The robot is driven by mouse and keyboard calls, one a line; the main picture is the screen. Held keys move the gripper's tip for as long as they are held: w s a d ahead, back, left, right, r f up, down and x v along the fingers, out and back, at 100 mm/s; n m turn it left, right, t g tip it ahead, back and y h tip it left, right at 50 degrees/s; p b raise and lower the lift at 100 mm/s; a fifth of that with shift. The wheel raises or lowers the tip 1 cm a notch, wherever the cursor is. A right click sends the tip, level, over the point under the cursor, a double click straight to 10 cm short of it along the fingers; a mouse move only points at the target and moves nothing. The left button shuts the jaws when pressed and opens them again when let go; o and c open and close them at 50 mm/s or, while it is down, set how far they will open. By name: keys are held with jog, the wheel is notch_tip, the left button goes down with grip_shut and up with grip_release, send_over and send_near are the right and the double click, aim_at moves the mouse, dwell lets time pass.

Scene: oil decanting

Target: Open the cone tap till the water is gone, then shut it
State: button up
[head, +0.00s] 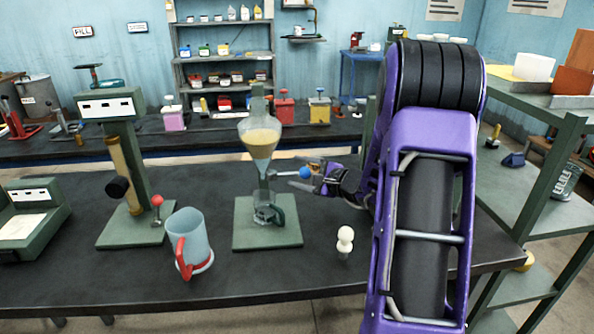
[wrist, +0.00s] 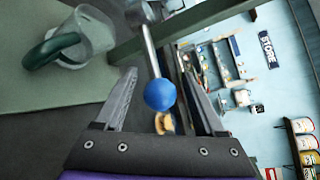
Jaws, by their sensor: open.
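The glass cone (head: 260,145) stands on a green stand with a yellowish layer above a paler, clearer layer. Its tap lever (wrist: 150,45) ends in a blue ball (wrist: 160,95), which also shows in the head view (head: 305,172). My gripper (head: 298,178) is at the tap from the right. In the wrist view my gripper (wrist: 158,78) is open, with the blue ball between its fingers and gaps beside it. A small clear jug (wrist: 92,38) with a dark green handle stands under the cone; its contents are hard to make out.
A light blue jug with a red handle (head: 190,240) stands at the front left. A white knobbed object (head: 345,240) is right of the cone's green base (head: 267,238). A green stand with a red-knobbed lever (head: 157,201) is to the left. Bare dark bench lies between them.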

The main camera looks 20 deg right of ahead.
jog(key=shift+w+a+f, duration=0.15)
jog(key=shift+w+a, duration=0.05)
jog(key=shift+w, duration=0.3)
grip_shut()
dwell(1.2)
